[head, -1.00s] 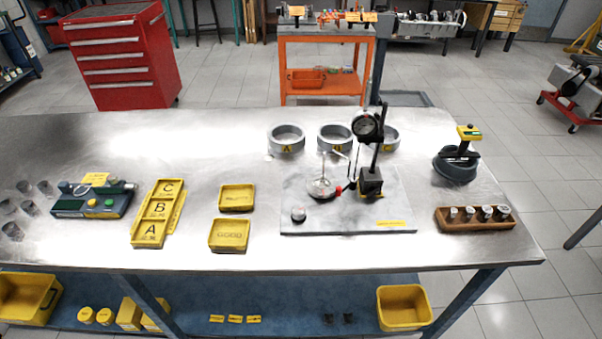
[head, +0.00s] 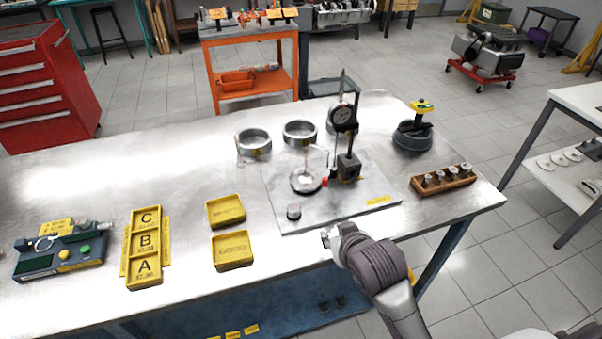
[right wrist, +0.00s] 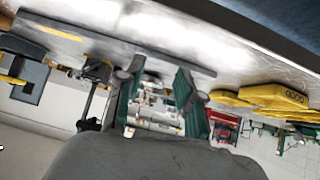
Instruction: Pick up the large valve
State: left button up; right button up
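A valve with a wide round head (head: 306,181) and a thin upright stem sits on the grey surface plate (head: 283,222), left of the black dial gauge stand (head: 348,165). I take it for the large valve. My right gripper (head: 328,237) is at the plate's front edge, in front of the valve and apart from it. In the right wrist view its two fingers (right wrist: 158,98) are spread with nothing held between them. I cannot make out the valve in that view. My left gripper is not in view.
Metal rings (head: 253,145) are behind the plate. Yellow trays (head: 232,251) lie to its left. A wooden block with small cylinders (head: 443,181) is to its right.

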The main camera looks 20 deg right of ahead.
aim_at(306, 160)
jog(key=w+r+t, duration=0.4)
jog(key=w+r, duration=0.5)
jog(key=w, duration=0.1)
jog(key=shift+m, duration=0.4)
jog(key=p+x, duration=0.1)
jog(key=x, duration=0.8)
jog(key=shift+w+a+f+p, duration=0.1)
jog(key=shift+w+f+p, duration=0.05)
jog(key=shift+p, duration=0.25)
jog(key=x, duration=0.4)
jog(key=shift+a+f+p, duration=0.15)
jog(key=shift+f+p, duration=0.05)
jog(key=shift+p, duration=0.15)
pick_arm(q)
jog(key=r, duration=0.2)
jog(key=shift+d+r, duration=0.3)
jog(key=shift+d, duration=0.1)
pick_arm(e)
jog(key=shift+c, duration=0.4)
grip_shut()
